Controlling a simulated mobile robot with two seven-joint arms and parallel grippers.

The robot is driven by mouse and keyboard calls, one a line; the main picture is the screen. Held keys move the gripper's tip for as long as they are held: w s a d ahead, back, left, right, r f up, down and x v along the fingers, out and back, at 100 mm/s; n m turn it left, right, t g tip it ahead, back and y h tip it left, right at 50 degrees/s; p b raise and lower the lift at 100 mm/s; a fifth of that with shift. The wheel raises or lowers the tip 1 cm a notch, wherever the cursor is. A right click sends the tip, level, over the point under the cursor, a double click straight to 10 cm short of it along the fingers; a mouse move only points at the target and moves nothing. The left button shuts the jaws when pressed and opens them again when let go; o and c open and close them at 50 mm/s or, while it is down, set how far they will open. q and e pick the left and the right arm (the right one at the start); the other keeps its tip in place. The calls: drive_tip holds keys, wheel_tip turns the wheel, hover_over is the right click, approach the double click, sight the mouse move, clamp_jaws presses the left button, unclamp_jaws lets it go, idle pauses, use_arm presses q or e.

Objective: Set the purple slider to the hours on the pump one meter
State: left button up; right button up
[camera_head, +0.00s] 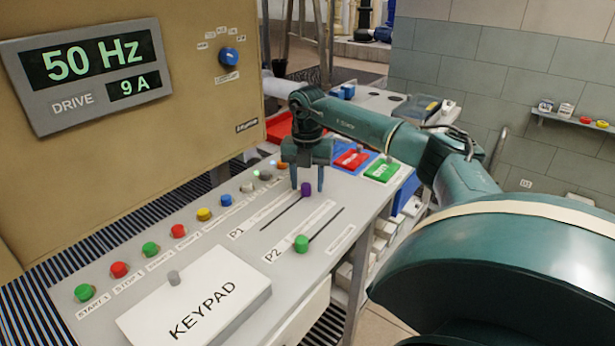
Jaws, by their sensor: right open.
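The purple slider knob (306,189) sits at the far end of the slot labelled P1 on the light grey console. My right gripper (307,184) points down over it, with its fingers apart. In this view the knob shows between the two fingertips; I cannot tell whether they touch it. The green slider knob (301,243) of the P2 slot is nearer. A drive display (88,76) reads 50 Hz and 9 A. I see no meter labelled pump one with hours. My left gripper is not in view.
A row of coloured buttons, including a green one (85,292), runs along the console's left side. A white KEYPAD box (195,302) stands at the front. A blue knob (228,54) is on the tan cabinet. Red and green labelled blocks (381,170) lie beyond the sliders.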

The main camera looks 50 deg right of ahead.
sight(307, 184)
wheel_tip(307, 184, up, 13)
idle(0.5)
idle(0.5)
